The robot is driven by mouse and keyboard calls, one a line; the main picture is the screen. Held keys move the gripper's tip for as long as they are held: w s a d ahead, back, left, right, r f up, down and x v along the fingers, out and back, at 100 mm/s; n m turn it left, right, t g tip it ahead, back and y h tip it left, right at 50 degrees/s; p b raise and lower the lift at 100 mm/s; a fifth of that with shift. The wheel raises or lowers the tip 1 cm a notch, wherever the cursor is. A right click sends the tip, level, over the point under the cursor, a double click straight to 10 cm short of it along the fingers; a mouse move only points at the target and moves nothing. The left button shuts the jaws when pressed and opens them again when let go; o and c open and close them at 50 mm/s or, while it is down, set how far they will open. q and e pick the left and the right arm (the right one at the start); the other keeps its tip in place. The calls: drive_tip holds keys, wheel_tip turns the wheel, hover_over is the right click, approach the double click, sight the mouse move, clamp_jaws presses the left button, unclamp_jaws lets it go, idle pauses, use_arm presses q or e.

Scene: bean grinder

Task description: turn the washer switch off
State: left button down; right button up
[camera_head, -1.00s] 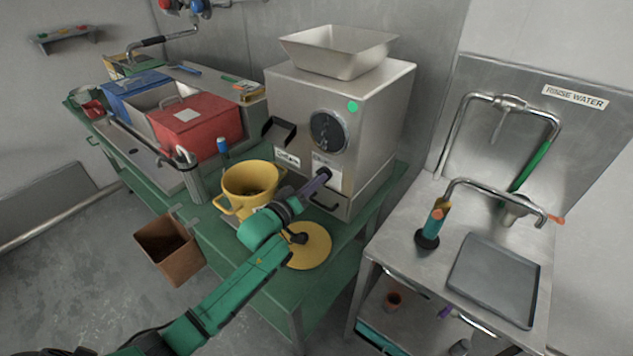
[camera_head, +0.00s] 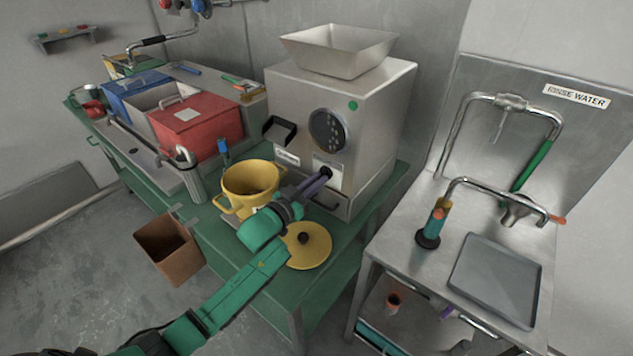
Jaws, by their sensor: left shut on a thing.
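The steel grinder (camera_head: 385,120) stands on the green bench, with a hopper on top and a round dark vent in its front. A small dark knob (camera_head: 327,172) sits low on its front, beside a white label whose text is too small to read. My left gripper (camera_head: 317,183) reaches this knob from the lower left. Its purplish fingers are shut at the knob, and their tips are hard to tell from it. I cannot tell which control is the washer switch. My right gripper is out of view.
A yellow pot (camera_head: 250,182) and a yellow lid (camera_head: 315,245) are close to my left arm. A red bin (camera_head: 196,125), a blue bin (camera_head: 128,85) and a brown box (camera_head: 168,245) are at the left. A steel rinse table (camera_head: 405,235) stands at the right.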

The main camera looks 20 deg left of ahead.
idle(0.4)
use_arm(q)
drive_tip(key=c, duration=0.9)
unclamp_jaws()
drive_tip(key=b+v, duration=0.1)
drive_tip(key=v, duration=1.3)
drive_tip(key=shift+s+b, duration=0.3)
drive_tip(key=shift+a, duration=0.1)
